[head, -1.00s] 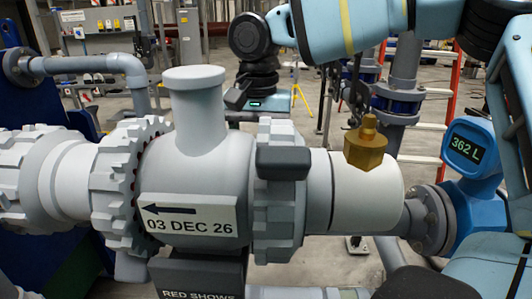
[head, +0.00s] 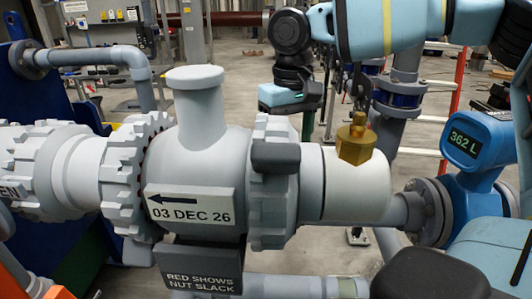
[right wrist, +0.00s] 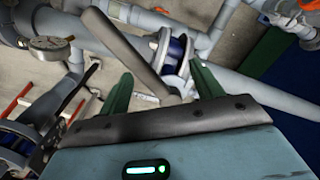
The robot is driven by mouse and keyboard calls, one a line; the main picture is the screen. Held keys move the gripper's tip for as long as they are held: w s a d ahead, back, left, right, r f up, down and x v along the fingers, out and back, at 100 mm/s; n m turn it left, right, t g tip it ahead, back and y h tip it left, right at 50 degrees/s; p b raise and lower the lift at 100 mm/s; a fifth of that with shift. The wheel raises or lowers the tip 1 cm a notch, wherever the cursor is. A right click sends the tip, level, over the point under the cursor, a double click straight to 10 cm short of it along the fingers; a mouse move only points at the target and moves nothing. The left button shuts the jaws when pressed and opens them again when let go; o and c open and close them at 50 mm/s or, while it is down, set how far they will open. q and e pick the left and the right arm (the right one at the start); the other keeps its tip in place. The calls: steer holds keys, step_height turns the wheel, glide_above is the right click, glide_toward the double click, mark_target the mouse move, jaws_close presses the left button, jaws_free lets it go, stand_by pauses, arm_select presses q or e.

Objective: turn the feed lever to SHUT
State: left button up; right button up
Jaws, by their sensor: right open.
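In the right wrist view, a dark grey flat lever (right wrist: 128,50) slants between the two green fingers of my right gripper (right wrist: 161,70). I take it for the feed lever; I see no SHUT mark by it. The fingers are apart, and whether they touch the lever cannot be told. In the head view my right gripper (head: 307,122) points down behind the big grey pipe fitting, with its fingers mostly hidden; the lever does not show clearly there. My left gripper is not in view.
The grey fitting (head: 195,150) with a "03 DEC 26" label fills the front. A brass plug (head: 356,140) stands on its white section (head: 350,190). A blue meter (head: 468,145) reads 362 L. A gauge (right wrist: 47,43) and blue valve body (right wrist: 172,57) are near the right gripper.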

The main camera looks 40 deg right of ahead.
steer(key=d+n, duration=0.4)
steer(key=shift+d+f+n, duration=0.1)
steer(key=shift+n, duration=0.3)
step_height(320, 180, down, 6)
steer(key=shift+w+f+b, duration=0.1)
steer(key=shift+f+b, duration=0.1)
steer(key=shift+b, duration=0.7)
steer(key=shift+f, duration=0.5)
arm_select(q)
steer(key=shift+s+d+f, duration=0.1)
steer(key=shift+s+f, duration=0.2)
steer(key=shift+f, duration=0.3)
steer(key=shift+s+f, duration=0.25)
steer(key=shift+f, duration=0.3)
arm_select(e)
steer(key=shift+c, duration=0.3)
